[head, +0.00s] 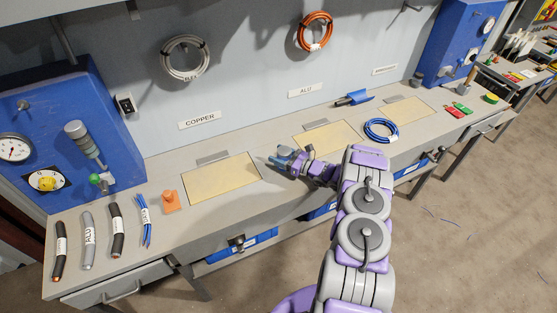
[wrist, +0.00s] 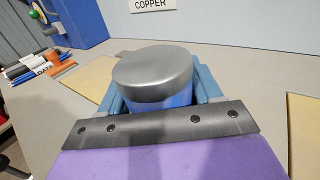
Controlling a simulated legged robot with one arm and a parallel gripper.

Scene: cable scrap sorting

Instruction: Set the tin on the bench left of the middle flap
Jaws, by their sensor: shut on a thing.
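The tin (wrist: 153,72) has a grey metal lid and a blue body. In the wrist view it stands upright between the two blue-grey fingers of my gripper (wrist: 158,95), which is shut on it. In the head view my gripper (head: 282,158) is low at the bench (head: 262,212), between the left flap and the middle flap (head: 325,138), a tan panel. The tin is hard to make out there, and I cannot tell whether its base touches the bench. The metal plate of my gripper hides the tin's lower part in the wrist view.
The left flap (head: 222,178) lies under the COPPER sign (head: 199,119). The right flap (head: 408,108) is further along. A blue cable coil (head: 381,130) lies between the middle and right flaps. An orange block (head: 170,201) and several cable pieces lie at the left.

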